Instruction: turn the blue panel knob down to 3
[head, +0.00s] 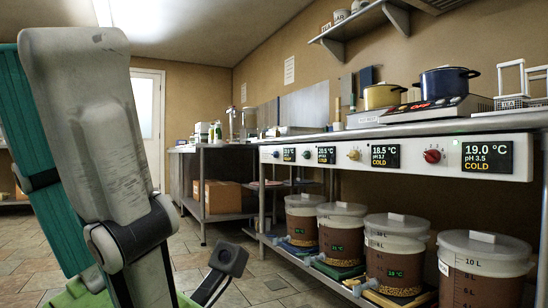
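A long white control panel (410,153) runs under the edge of the steel bench at the right, with several knobs beside dark displays. The knob at its far left end (276,154) is small and looks dark blue; its pointer and scale are too small to read. Then come a greenish knob (306,154), a yellow knob (353,155) and a red knob (432,156). My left arm fills the left side. Part of my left gripper (228,261) shows low in the view, well below and apart from the panel; its opening cannot be judged. My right gripper is out of view.
Several lidded ferment buckets (390,250) stand on the lower shelf under the panel. Pots (449,82) and a hotplate (435,108) are on the bench. Another steel table (203,172) with cardboard boxes (222,197) stands behind. The tiled floor (190,262) before the bench is clear.

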